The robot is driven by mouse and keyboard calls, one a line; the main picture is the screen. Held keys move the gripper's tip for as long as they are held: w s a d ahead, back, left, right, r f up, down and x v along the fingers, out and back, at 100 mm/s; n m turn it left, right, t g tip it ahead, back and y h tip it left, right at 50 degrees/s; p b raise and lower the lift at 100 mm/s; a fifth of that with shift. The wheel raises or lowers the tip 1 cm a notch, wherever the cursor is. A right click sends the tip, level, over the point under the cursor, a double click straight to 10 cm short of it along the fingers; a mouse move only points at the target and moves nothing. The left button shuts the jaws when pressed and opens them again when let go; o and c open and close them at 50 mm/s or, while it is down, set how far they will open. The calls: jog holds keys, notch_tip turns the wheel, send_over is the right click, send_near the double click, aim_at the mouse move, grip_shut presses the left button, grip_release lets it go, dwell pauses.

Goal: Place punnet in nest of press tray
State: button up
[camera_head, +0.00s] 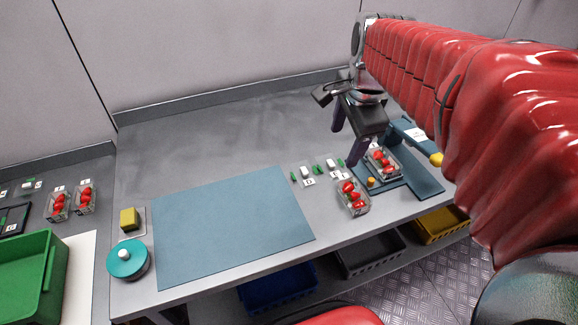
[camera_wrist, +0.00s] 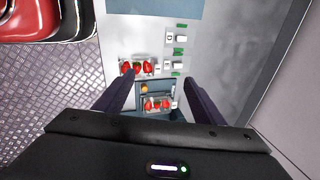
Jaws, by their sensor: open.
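A clear punnet of red berries (camera_head: 383,161) sits on the blue press tray (camera_head: 426,182) at the table's right side, apparently in its nest. It also shows in the wrist view (camera_wrist: 157,104), between and below my fingers. A second punnet of berries (camera_head: 353,197) stands on the bare table just in front and left of the tray; the wrist view shows it too (camera_wrist: 136,68). My gripper (camera_head: 348,140) is open and empty, above and left of the tray, fingers pointing down. The tray's far part is partly hidden by my arm and gripper.
Small white items with green labels (camera_head: 306,173) lie left of the tray. A blue mat (camera_head: 232,225) covers the table's middle. A teal round container (camera_head: 128,260) and yellow block (camera_head: 129,219) stand at left. Bins (camera_head: 277,288) sit under the table. The table's back is clear.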

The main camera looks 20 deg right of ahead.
jog(key=s+a+f+n+t, duration=0.2)
jog(key=s+a+n, duration=0.8)
jog(key=n, duration=0.8)
jog(key=a, duration=0.3)
jog(key=shift+s+a+f+n+y, duration=0.15)
jog(key=shift+s+f+n+y, duration=0.15)
jog(key=shift+s+n, duration=0.1)
